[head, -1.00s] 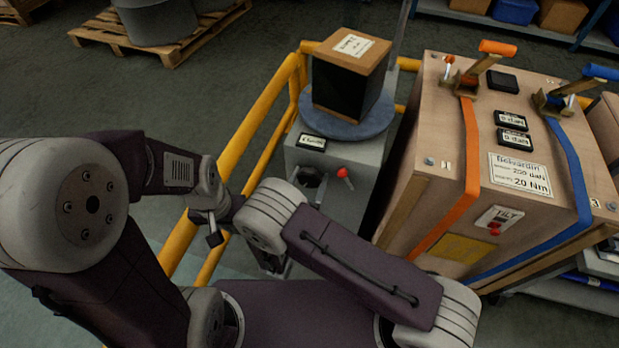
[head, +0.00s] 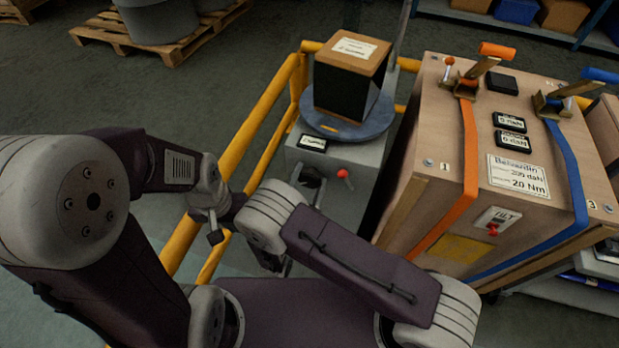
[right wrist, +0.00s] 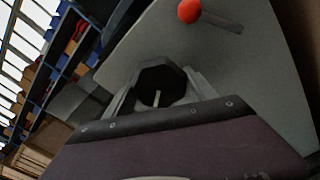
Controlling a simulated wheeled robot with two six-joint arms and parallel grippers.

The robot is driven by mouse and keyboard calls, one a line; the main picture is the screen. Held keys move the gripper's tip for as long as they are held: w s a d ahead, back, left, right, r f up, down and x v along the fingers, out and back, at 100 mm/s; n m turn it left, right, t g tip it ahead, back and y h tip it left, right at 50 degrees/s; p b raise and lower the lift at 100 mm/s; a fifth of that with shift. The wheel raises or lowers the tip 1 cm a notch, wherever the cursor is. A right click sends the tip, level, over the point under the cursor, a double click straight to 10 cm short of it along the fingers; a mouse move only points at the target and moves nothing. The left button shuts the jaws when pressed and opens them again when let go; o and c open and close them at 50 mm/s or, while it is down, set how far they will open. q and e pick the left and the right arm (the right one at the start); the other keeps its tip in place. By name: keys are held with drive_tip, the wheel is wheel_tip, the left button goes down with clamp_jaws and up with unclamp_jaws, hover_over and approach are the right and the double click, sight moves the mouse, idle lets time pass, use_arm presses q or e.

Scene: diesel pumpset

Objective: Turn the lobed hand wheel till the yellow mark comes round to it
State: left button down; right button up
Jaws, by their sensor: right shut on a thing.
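The black lobed hand wheel (head: 311,175) is on the front of a grey cabinet; it also shows in the right wrist view (right wrist: 161,84). My right gripper (right wrist: 160,98) is shut on it, with grey fingers on both sides. In the head view my arm partly covers the wheel and gripper. A blue-grey round table (head: 350,128) on the cabinet carries a dark box with a brown top (head: 352,60). A small yellow mark (head: 328,128) shows on the table's front left. My left arm is at the left; its jaws cannot be made out.
A red-knobbed lever (head: 343,173) sits close right of the wheel. A small label plate (head: 313,143) is above it. Yellow rails (head: 262,115) flank the cabinet. A large strapped wooden crate (head: 450,130) stands close on the right.

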drive_tip(key=shift+m, duration=0.4)
drive_tip(key=o, duration=1.4)
drive_tip(key=shift+c, duration=0.2)
